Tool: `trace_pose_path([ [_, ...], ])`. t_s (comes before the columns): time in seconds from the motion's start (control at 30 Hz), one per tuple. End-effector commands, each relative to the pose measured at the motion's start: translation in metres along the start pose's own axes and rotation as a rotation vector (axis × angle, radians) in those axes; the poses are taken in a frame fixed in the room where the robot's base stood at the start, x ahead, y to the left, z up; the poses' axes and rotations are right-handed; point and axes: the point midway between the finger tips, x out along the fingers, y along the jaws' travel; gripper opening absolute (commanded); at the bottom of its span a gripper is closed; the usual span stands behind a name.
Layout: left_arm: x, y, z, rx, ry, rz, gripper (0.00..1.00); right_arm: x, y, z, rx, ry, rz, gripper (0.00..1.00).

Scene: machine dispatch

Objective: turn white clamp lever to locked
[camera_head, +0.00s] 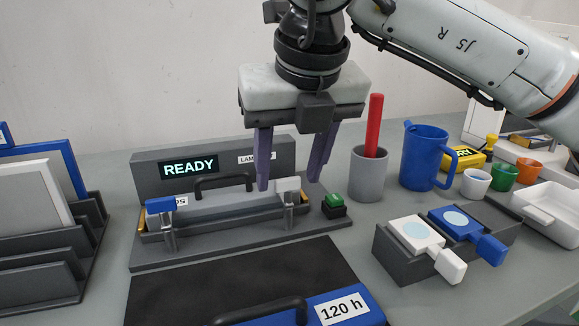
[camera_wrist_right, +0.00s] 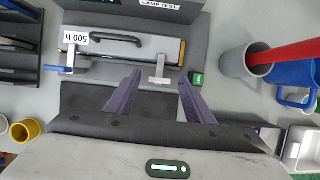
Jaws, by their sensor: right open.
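The white clamp lever (camera_head: 288,185) is at the right end of the grey lamp test fixture (camera_head: 240,247). It also shows in the right wrist view (camera_wrist_right: 160,79), between and just beyond my fingertips. A blue clamp lever (camera_head: 160,205) is at the fixture's left end. A grey cartridge with a black handle and a "500 h" label lies in the fixture. My right gripper (camera_head: 289,185) is open, with purple fingers pointing down on either side of the white lever. I cannot tell whether they touch it. My left gripper is not in view.
A green button (camera_head: 335,202) is close to the right finger. A grey cup (camera_head: 370,172) with a red rod and a blue mug (camera_head: 424,158) stand right of it. A "120 h" case (camera_head: 240,275) lies in front. The fixture's display reads READY.

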Motion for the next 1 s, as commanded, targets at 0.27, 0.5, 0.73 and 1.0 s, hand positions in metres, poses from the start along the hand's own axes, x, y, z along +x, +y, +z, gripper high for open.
trace_pose_path([
  [0.27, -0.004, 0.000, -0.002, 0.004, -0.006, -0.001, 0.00, -0.050, 0.000, 0.002, 0.000, -0.006, 0.000, 0.48],
  [0.5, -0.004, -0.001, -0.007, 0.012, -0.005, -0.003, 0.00, -0.089, 0.000, 0.001, 0.001, -0.003, 0.000, 0.48],
  [0.73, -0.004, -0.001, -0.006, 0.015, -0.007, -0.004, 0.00, -0.101, 0.000, 0.001, 0.001, -0.002, 0.000, 0.48],
  [1.0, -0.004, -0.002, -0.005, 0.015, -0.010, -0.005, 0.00, -0.101, 0.000, 0.000, 0.001, -0.002, 0.000, 0.48],
])
